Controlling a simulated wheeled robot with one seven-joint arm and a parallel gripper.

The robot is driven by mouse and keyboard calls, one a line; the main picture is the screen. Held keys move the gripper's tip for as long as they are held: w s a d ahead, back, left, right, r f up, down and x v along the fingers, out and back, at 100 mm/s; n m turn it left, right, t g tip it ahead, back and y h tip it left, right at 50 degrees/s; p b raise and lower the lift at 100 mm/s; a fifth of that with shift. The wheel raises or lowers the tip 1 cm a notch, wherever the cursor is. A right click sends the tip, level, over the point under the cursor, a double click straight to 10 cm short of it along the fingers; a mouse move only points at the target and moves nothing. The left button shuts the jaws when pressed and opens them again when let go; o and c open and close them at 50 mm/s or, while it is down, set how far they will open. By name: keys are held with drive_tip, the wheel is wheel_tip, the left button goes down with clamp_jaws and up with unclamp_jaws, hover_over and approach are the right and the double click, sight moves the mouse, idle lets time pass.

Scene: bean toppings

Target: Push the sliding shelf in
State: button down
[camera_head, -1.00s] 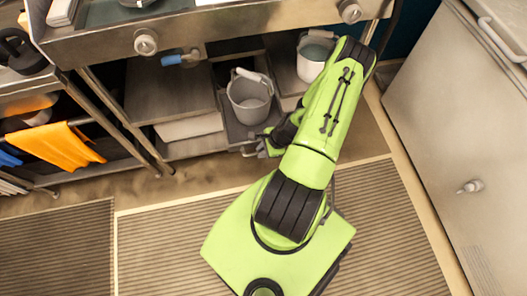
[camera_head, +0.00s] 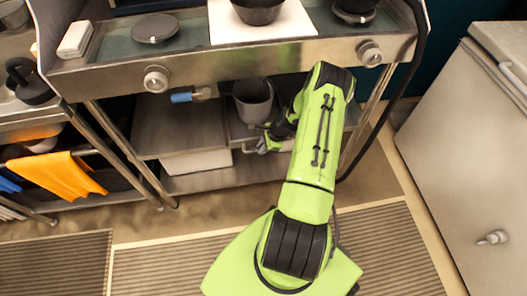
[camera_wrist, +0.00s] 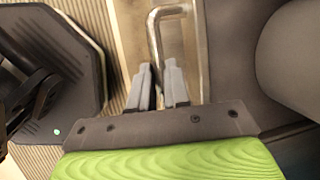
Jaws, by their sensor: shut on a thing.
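The sliding shelf (camera_head: 241,131) is a grey pull-out tray under the steel counter. A grey bucket (camera_head: 253,108) stands on it. Its front lies close to the front of the fixed lower shelf beside it. My gripper (camera_head: 262,147) is at the shelf's front, low under the counter. In the wrist view, the fingers (camera_wrist: 158,88) are shut around the shelf's bent metal handle (camera_wrist: 154,38). The shelf's dark surface (camera_wrist: 228,60) and part of a bucket (camera_wrist: 292,60) show to the right. My arm hides the shelf's right part in the head view.
The counter (camera_head: 230,66) with its knobs overhangs the shelf. A fixed shelf (camera_head: 175,128) with a white box (camera_head: 196,161) is to the left. An orange cloth (camera_head: 62,175) hangs further left. A steel cabinet (camera_head: 465,150) stands at right. The floor in front is clear.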

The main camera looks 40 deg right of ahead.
drive_tip(key=shift+w+d+r, duration=0.1)
drive_tip(key=shift+w+d, duration=0.05)
drive_tip(key=shift+w, duration=0.05)
drive_tip(key=c, duration=1.1)
unclamp_jaws()
drive_tip(key=shift+w, duration=0.1)
drive_tip(key=p+v, duration=0.5)
drive_tip(key=v, duration=1)
drive_tip(key=shift+s+r, duration=0.25)
drive_tip(key=shift+s+d, duration=0.1)
drive_tip(key=shift+d, duration=0.05)
